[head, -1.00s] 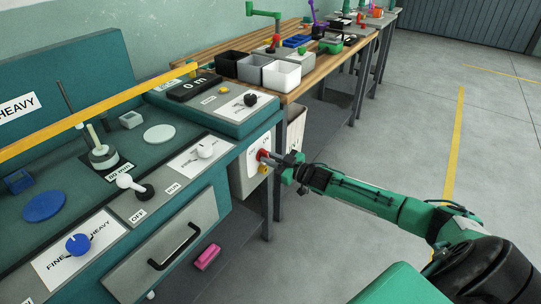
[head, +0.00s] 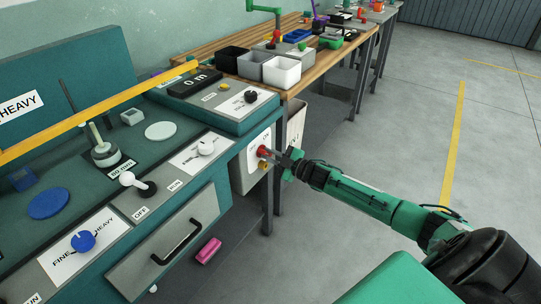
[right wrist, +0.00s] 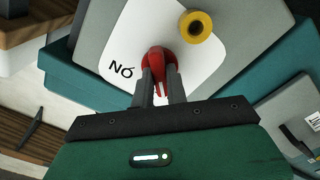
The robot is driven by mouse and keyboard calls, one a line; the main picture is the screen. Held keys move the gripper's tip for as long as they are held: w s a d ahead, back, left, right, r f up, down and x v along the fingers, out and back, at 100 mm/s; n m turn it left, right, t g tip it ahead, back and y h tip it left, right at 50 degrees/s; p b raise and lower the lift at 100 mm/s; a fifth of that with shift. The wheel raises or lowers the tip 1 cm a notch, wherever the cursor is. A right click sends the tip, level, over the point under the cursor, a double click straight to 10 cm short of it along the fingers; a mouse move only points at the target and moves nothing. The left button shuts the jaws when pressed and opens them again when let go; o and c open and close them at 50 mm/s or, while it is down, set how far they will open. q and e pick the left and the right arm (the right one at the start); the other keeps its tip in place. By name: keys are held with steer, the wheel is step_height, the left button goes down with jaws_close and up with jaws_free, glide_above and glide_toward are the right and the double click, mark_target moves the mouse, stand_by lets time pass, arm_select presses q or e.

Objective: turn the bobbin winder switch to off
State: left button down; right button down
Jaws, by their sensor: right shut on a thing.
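A red switch handle (head: 263,151) sits on a white plate (right wrist: 105,45) on the right side face of the teal bench unit. In the right wrist view the red handle (right wrist: 162,67) stands between my fingers, beside lettering that looks like an upside-down ON. My right gripper (right wrist: 160,88) is shut on the red handle; it also shows in the head view (head: 279,158). Fingers and distance hide which mark the handle points to. A white-ball lever (head: 127,179) stands on the bench top by OFF and RUN labels. My left gripper is not in view.
A yellow round knob (right wrist: 196,26) is close beside the red handle. A blue dial (head: 82,241), a white knob (head: 206,147) and a black knob (head: 251,97) sit on the bench top. A wooden table (head: 312,70) with bins stands behind. The floor to the right is clear.

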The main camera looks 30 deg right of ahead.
stand_by(0.3)
steer(key=c, duration=1.4)
jaws_free()
steer(key=shift+s, duration=0.1)
